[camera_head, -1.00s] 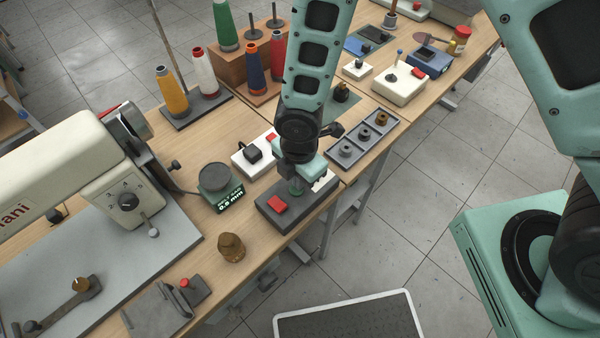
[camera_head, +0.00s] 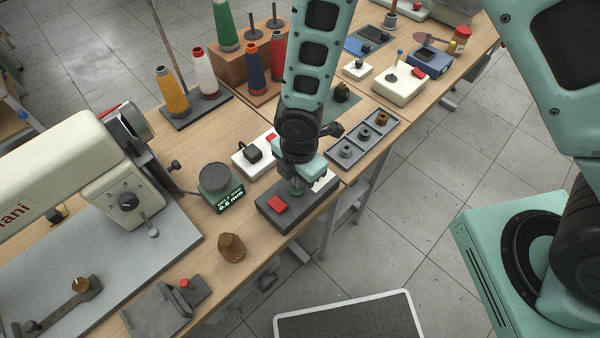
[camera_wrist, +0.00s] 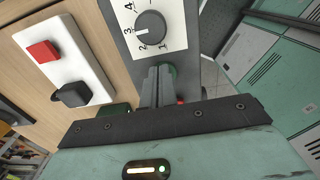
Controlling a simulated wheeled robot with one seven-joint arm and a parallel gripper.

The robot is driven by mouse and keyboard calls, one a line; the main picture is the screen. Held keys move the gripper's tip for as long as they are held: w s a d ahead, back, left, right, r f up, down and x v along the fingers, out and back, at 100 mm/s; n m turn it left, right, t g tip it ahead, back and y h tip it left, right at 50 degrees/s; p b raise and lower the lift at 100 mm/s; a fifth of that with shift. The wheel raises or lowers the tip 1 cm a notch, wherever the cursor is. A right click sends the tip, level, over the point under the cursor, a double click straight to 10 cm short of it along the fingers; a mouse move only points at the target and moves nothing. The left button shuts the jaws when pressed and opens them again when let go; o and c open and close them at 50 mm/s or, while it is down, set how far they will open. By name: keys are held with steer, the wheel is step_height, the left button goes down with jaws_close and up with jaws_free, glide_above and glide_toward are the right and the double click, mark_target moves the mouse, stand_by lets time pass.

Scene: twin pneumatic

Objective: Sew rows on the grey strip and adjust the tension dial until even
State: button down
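The tension dial (camera_wrist: 150,25) is a dark round knob on a white numbered plate, on top of a grey box (camera_head: 263,210). A green button (camera_head: 297,188) and a red button (camera_head: 278,204) are on the same box. My gripper (camera_wrist: 158,84) points down at the green button, its two fingers close together with nothing visible between them. The fingertips partly hide the green button, and I cannot tell if they touch it. The cream sewing machine (camera_head: 62,160) stands at the left over a grey plate (camera_head: 165,262). I cannot make out the grey strip.
A round gauge with a green display (camera_head: 231,198) and a white switch box (camera_head: 244,166) stand left of the dial box. A brown knobbed piece (camera_head: 231,247) is near the front edge. A tray of small parts (camera_head: 345,133) lies to the right; thread cones (camera_head: 205,75) stand behind.

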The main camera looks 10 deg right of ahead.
steer(key=shift+s+d+f, duration=0.2)
steer(key=shift+f, duration=0.5)
steer(key=shift+r+p, duration=0.5)
steer(key=shift+r, duration=0.05)
step_height(320, 180, up, 14)
steer(key=p, duration=0.2)
steer(key=shift+w+a, duration=0.15)
steer(key=shift+w, duration=0.1)
steer(key=s+d+r+m, duration=0.8)
steer(key=s+r+m, duration=0.4)
steer(key=m, duration=0.5)
steer(key=shift+s+d+r, duration=0.35)
steer(key=shift+r, duration=0.5)
